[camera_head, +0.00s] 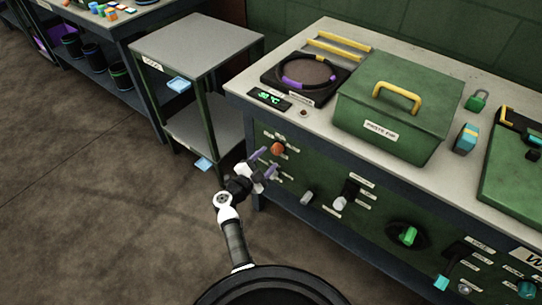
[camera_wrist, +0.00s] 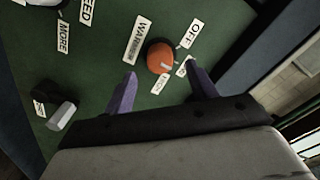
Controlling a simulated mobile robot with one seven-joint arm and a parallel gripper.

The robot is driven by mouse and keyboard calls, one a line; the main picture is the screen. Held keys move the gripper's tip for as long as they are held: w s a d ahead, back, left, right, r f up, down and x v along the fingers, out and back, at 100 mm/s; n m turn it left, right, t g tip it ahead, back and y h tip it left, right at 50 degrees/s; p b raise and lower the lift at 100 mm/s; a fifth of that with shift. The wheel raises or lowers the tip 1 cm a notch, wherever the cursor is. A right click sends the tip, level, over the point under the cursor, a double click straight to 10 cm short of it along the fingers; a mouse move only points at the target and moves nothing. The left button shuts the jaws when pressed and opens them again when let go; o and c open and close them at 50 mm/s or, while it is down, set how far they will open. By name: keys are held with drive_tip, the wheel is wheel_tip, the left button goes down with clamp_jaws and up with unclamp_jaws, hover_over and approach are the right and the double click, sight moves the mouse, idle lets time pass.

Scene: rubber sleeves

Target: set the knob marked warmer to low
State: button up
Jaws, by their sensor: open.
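The orange round knob (camera_wrist: 160,54) sits on the green panel, beside a label (camera_wrist: 137,40) that seems to read WARMER. It also shows in the head view (camera_head: 277,148). A pale mark on the knob faces the lower right in the wrist view. Around it are an OFF label (camera_wrist: 187,33), a small label (camera_wrist: 160,84) that may read HIGH, and one partly covered by my right finger. My gripper (camera_wrist: 160,72) is open and empty. Its purple fingers point at the panel, one on each side of the knob's lower edge. I cannot tell whether they touch it.
A grey-black knob (camera_wrist: 62,116) is at the lower left of the wrist view. The panel carries more controls to the right, including a green knob (camera_head: 408,235). A green lidded box (camera_head: 390,120) stands on the bench above. A small grey shelf (camera_head: 195,45) stands left.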

drive_tip(key=b+v, duration=0.1)
drive_tip(key=v, duration=0.9)
drive_tip(key=shift+s+a, duration=0.15)
drive_tip(key=shift+s, duration=0.05)
